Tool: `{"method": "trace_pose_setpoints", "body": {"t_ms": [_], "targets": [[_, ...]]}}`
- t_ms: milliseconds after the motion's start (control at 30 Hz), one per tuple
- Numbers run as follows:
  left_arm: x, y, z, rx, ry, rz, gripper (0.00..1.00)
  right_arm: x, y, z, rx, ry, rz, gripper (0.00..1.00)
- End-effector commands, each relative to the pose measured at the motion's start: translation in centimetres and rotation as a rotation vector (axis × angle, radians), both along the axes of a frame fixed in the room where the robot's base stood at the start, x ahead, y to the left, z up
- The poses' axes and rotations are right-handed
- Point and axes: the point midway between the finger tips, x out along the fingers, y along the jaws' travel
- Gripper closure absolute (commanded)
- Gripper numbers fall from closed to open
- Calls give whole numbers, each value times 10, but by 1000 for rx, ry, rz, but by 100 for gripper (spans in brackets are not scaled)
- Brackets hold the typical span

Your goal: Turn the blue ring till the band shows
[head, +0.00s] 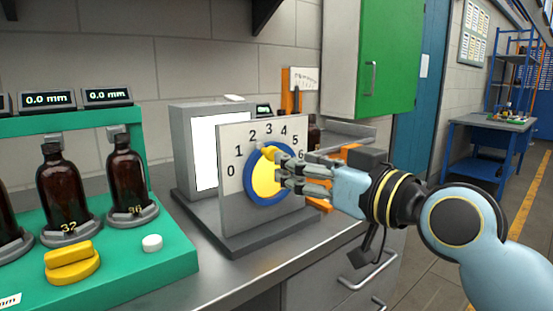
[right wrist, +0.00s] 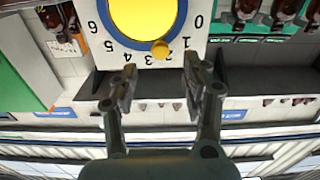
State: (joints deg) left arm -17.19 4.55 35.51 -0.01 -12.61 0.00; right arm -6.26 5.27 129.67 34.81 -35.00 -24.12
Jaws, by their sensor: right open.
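The blue ring (head: 248,182) surrounds a yellow disc (head: 264,181) on an upright white dial plate (head: 231,143) marked 0 to 6. A small yellow knob (head: 269,152) sits at the top of the ring, near 3. In the right wrist view the ring (right wrist: 109,32) appears upside down, with the knob (right wrist: 160,48) near 2 and 3. My right gripper (head: 280,172) is open in front of the right side of the dial and hides part of it. In the wrist view its fingers (right wrist: 159,66) stand apart with the knob between and beyond their tips; contact is unclear. I cannot make out a band.
A green stand (head: 120,284) at left holds amber bottles (head: 126,178), a yellow knob (head: 71,262) and a white button (head: 152,242). A grey box (head: 181,125) stands behind the dial. The metal counter (head: 190,222) is bare between stand and dial. A green cabinet (head: 385,60) hangs above.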

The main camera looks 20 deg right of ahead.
Motion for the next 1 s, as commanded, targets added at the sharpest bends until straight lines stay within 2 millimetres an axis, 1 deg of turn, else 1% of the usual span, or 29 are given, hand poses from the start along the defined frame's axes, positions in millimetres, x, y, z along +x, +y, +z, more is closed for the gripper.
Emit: {"method": "trace_pose_setpoints", "body": {"t_ms": [33, 100, 200, 300, 467, 700, 767, 1000], "targets": [[0, 0, 0, 0, 0, 0, 60, 11, 4, 2, 7, -3, 0, 53], [0, 0, 1, 0, 0, 0, 60, 24, 9, 1, 6, -1, 0, 53], [0, 0, 1, 0, 0, 0, 60, 40, 15, 2, 4, -1, 0, 53], [0, 0, 1, 0, 0, 0, 60, 51, 19, 1, 1, -1, -1, 53], [0, 0, 2, 0, 0, 0, 60, 60, 22, 0, 0, 1, 0, 53], [0, 0, 2, 0, 0, 0, 60, 60, 22, 0, 0, 1, 0, 53], [0, 0, 2, 0, 0, 0, 60, 60, 22, 0, 0, 1, 0, 60], [0, 0, 2, 0, -1, 0, 60, 60, 22, 0, 0, 1, 0, 91]]}}
